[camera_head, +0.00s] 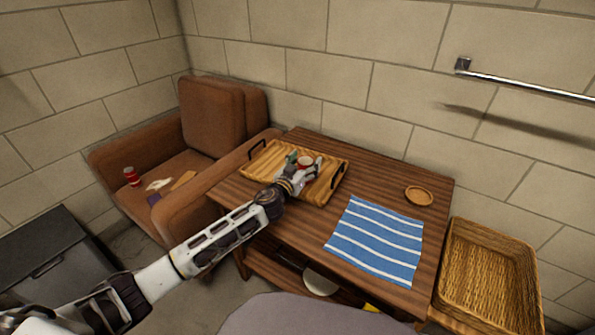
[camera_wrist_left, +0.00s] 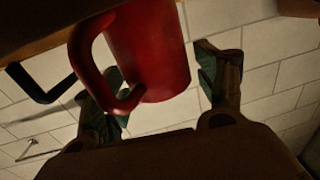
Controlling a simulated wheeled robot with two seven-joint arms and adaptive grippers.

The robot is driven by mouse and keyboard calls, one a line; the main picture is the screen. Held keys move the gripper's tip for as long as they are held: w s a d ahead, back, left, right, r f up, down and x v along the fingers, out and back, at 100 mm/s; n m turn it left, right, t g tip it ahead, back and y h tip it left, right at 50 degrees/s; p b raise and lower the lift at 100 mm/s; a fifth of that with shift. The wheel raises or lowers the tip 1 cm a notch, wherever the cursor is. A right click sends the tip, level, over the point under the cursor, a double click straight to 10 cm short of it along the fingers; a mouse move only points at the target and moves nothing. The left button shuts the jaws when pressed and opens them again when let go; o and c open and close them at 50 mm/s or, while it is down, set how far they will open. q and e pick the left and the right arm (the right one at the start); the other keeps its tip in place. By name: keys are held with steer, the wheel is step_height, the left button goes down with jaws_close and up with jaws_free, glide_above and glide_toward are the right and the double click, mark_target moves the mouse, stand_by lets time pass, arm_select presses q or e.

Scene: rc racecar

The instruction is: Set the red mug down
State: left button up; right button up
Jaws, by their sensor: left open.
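The red mug (camera_head: 305,161) is at the wooden tray (camera_head: 262,165) on the table, between the fingers of my left gripper (camera_head: 305,167). In the left wrist view the mug (camera_wrist_left: 160,50) fills the upper middle with its handle to the left, and its base meets the brown surface at the top edge. The left gripper (camera_wrist_left: 160,90) is open, with one green-padded finger on each side of the mug. A gap shows on the right side; contact on the handle side is unclear. My right gripper is not in view.
The tray has dark handles at both ends. A small round wooden coaster (camera_head: 419,196) and a blue striped cloth (camera_head: 377,240) lie on the table (camera_head: 380,180). A wicker basket (camera_head: 490,270) stands at right. A brown armchair (camera_head: 222,115) with a red can (camera_head: 132,176) stands at left.

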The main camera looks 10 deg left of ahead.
mark_target(301, 167)
arm_select(q)
steer(key=shift+r, duration=0.15)
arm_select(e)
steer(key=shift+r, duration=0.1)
arm_select(q)
steer(key=shift+s, duration=0.15)
steer(key=shift+v, duration=1.5)
steer(key=shift+p+v, duration=0.4)
steer(key=shift+v, duration=3.8)
steer(key=shift+s, duration=0.1)
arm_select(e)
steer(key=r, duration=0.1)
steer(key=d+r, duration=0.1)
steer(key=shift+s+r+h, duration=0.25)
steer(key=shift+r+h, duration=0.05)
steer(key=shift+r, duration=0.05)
